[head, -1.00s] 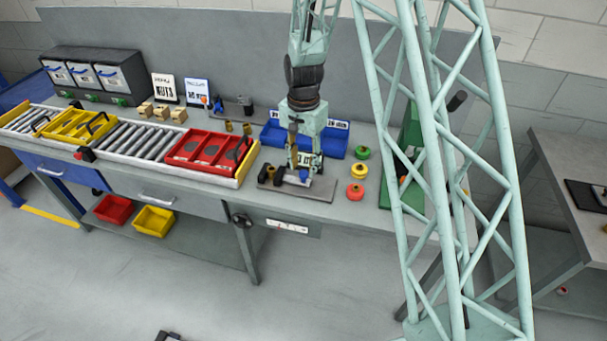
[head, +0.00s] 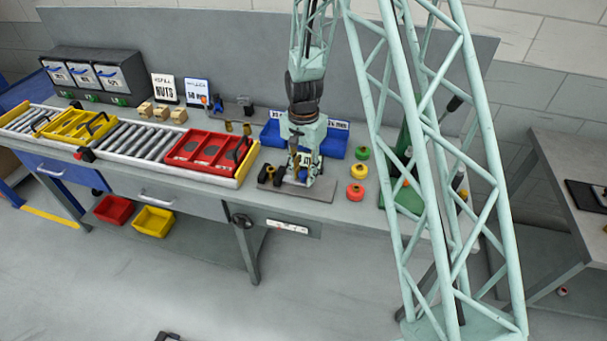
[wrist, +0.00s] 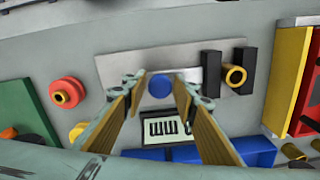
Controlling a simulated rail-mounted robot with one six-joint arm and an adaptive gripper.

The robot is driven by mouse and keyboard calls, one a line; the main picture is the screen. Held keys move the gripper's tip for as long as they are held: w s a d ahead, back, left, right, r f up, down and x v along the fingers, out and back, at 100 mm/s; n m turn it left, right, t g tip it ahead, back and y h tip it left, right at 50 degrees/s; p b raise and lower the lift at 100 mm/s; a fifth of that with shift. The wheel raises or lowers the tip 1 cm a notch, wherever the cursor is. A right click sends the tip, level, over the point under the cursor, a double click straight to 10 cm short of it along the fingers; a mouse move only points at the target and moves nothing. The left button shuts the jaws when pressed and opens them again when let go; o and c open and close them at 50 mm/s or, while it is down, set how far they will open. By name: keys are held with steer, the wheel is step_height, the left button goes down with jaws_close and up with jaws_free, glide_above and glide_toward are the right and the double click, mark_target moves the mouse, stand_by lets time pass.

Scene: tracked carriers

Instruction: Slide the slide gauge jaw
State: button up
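The slide gauge is a grey plate (head: 322,190) on the bench top. It also shows in the wrist view (wrist: 125,68), with a black jaw (wrist: 211,73), another black jaw (wrist: 239,57) and a brass cylinder (wrist: 234,75) at its right end. A round blue knob (wrist: 159,87) stands left of the jaws. My gripper (wrist: 159,84) is open over the gauge, one finger on each side of the knob, with small visible gaps.
Red (head: 355,192), yellow (head: 359,172) and green (head: 362,153) knobs stand right of the gauge. A blue bin (head: 334,146) is behind it. A conveyor with a red tray (head: 210,153) is to the left. A green stand (head: 402,199) is to the right.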

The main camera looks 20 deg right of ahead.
jaws_close()
steer(key=shift+s+d+b, duration=0.3)
steer(key=shift+s+d, duration=0.2)
steer(key=shift+d, duration=0.35)
steer(key=shift+s+d+b, duration=0.25)
steer(key=shift+s+d, duration=0.3)
steer(key=shift+d, duration=0.25)
steer(key=shift+s+d+b, duration=0.3)
steer(key=shift+s+d, duration=0.2)
steer(key=shift+d, duration=0.35)
steer(key=shift+c, duration=0.7)
jaws_free()
steer(key=o, duration=0.5)
steer(key=shift+s+d, duration=0.1)
steer(key=shift+d, duration=0.15)
steer(key=shift+c, duration=0.2)
steer(key=shift+a, duration=0.1)
steer(key=shift+r, duration=0.1)
